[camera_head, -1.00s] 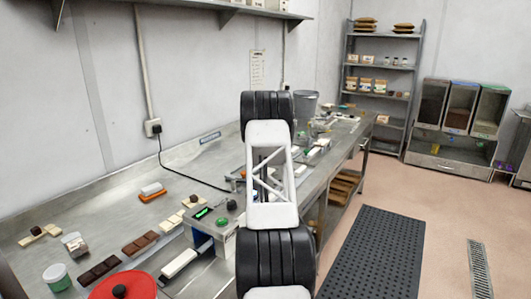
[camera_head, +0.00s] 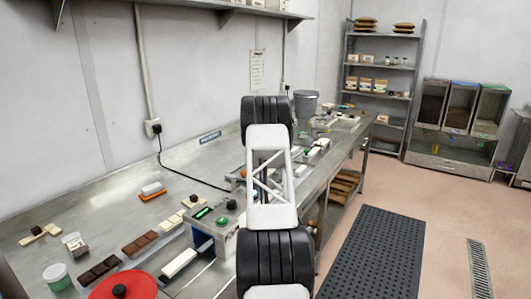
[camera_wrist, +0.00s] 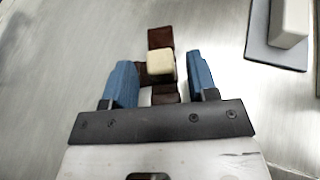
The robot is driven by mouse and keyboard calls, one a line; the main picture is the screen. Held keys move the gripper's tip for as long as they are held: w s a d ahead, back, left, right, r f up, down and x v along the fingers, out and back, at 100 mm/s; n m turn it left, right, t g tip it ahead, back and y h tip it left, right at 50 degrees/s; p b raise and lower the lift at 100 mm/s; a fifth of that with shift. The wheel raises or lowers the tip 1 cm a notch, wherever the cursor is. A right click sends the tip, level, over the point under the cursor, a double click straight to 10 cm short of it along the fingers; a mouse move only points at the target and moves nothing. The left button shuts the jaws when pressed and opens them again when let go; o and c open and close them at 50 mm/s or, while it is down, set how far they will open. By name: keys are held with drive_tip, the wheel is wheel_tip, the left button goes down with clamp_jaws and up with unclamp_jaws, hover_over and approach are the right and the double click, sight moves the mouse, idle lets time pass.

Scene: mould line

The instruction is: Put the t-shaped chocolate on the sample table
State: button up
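In the wrist view a piece of dark brown blocks with one cream block on top (camera_wrist: 160,64) lies on the metal surface; it looks like the t-shaped chocolate, though its lower part is partly hidden. My gripper (camera_wrist: 161,72) has two blue fingers, spread apart, one on each side of the piece in the picture. A gap shows between each finger and the cream block, and nothing is clamped. I cannot tell the height of the fingertips over the surface. In the head view my arm hides the gripper and this piece. I cannot identify the sample table.
A grey plate with a pale block (camera_wrist: 290,22) is at the upper right of the wrist view.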

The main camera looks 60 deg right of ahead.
drive_tip(key=shift+r, duration=0.15)
drive_tip(key=shift+s+a+r, duration=0.15)
drive_tip(key=shift+a+r, duration=0.1)
drive_tip(key=shift+a, duration=0.2)
drive_tip(key=shift+v, duration=5.45)
